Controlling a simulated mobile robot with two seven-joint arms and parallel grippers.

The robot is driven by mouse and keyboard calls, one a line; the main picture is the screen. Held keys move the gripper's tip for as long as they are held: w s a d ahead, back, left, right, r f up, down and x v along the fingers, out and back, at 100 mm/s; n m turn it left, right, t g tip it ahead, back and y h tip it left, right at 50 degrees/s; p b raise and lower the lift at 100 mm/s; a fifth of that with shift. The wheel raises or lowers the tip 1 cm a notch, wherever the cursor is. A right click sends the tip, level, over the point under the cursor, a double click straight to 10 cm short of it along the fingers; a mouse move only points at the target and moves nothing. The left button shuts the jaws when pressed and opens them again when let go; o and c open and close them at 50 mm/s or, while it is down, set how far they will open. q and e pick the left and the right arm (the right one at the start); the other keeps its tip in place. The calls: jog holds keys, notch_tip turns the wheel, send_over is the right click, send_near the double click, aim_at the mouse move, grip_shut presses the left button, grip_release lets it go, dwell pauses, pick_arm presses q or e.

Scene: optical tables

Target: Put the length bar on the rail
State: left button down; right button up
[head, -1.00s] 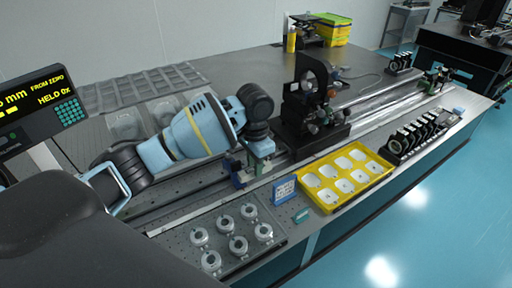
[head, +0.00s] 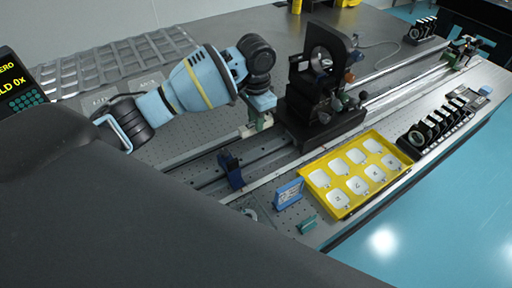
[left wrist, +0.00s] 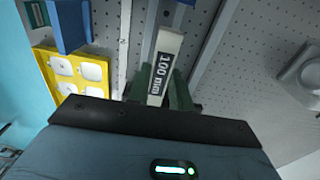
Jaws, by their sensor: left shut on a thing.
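The length bar is a pale bar with a dark "100 mm" label (left wrist: 166,58) in the left wrist view. My left gripper (left wrist: 158,92) is shut on it, with green fingers on both sides. In the head view my left gripper (head: 262,118) hangs over the rail area, with a pale end of the bar (head: 246,131) showing below it. The rail (head: 268,150) runs diagonally along the table, and the bar appears above it, apart from it. A dark blue block (head: 231,170) stands on the rail to the left of the gripper. My right gripper is not in view.
A black optical mount (head: 318,90) stands on the rail just right of my gripper. A yellow tray (head: 317,178) with white pockets, a blue sign (head: 289,194) and a black rack (head: 432,130) line the front edge. Dark parts of mine hide the lower left.

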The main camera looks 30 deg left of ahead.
aim_at(256, 152)
pick_arm(q)
jog(key=shift+f+b, duration=0.35)
jog(key=shift+f, duration=4.6)
jog(key=shift+f, duration=0.15)
jog(key=c, duration=1.3)
grip_release()
jog(key=shift+o, duration=0.2)
notch_tip(256, 152, up, 12)
jog(key=shift+r+p, duration=0.15)
jog(key=shift+p, duration=0.35)
